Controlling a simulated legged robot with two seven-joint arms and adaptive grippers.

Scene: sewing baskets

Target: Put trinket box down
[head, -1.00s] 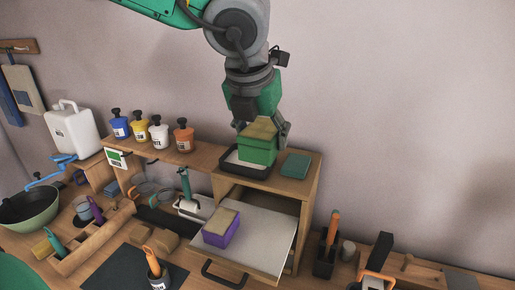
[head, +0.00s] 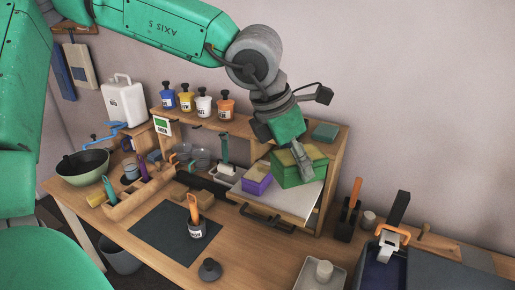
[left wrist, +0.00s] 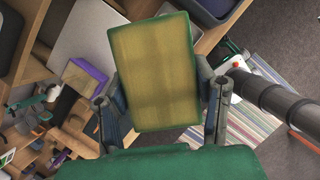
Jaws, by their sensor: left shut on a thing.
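The trinket box is taken to be the green box (head: 312,172) with a tan top. My left gripper (head: 298,158) is shut on it from above, and its fingers flank the box in the left wrist view (left wrist: 160,108). The tan top (left wrist: 152,70) faces the wrist camera. The box is over the right part of the pulled-out drawer with a pale surface (head: 285,200); I cannot tell whether it touches. A purple box (head: 257,182) with a tan top sits on that surface, left of the green box. My right gripper is not in view.
The drawer handle (head: 262,220) juts toward the front. The wooden cabinet (head: 332,160) frames the drawer, with a dark green block (head: 324,132) on top. Several bottles stand on the shelf at left. A black tool holder (head: 345,222) stands to the right.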

